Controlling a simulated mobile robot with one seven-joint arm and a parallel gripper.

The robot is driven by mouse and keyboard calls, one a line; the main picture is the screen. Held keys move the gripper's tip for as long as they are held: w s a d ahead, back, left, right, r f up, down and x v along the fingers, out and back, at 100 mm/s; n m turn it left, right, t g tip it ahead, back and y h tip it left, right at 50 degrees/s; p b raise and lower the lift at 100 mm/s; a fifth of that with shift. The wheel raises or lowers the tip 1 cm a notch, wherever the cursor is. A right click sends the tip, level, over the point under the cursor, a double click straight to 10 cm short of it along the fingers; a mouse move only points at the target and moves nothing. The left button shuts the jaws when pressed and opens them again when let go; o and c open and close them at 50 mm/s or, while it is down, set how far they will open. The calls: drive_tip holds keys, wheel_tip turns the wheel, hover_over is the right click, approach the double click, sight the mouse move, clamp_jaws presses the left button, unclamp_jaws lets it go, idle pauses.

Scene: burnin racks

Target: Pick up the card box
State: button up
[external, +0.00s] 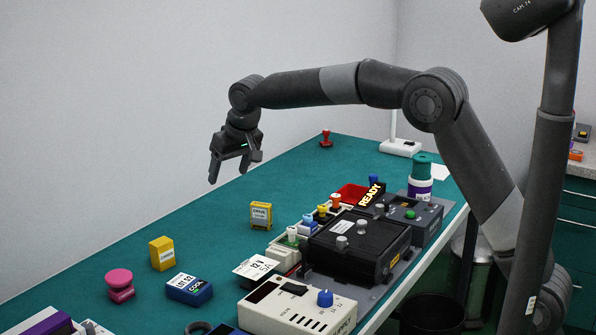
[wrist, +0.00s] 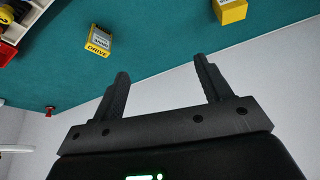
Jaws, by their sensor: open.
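My gripper (external: 234,168) is open and empty, high above the green bench toward its far left side. Its two spread fingers also show in the wrist view (wrist: 160,68), with nothing between them. A plain yellow box (external: 162,253) with a small white label stands on the bench, lower left of my gripper; it may be the card box, but the label is too small to read surely. It shows partly at the top edge of the wrist view (wrist: 232,12). A yellow and grey box marked DRIVE (external: 261,215) stands below and right of my gripper.
A blue and white box (external: 189,289) and a pink knob-shaped thing (external: 120,285) stand near the yellow box. A cream instrument (external: 297,306), a black device (external: 358,244) and a tray of small coloured parts crowd the right side. Green bench around both yellow boxes is clear.

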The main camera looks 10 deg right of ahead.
drive_tip(key=n, duration=0.1)
approach(164, 243)
drive_tip(key=f, duration=0.2)
drive_tip(key=shift+g, duration=0.3)
drive_tip(key=x, duration=0.5)
drive_tip(key=shift+w+a, duration=0.25)
drive_tip(key=shift+w+x, duration=0.15)
drive_tip(key=shift+x, duration=1.25)
drive_tip(key=shift+w+x, duration=0.1)
drive_tip(key=shift+x, duration=1.25)
drive_tip(key=shift+r, duration=0.1)
drive_tip(key=c, duration=1.1)
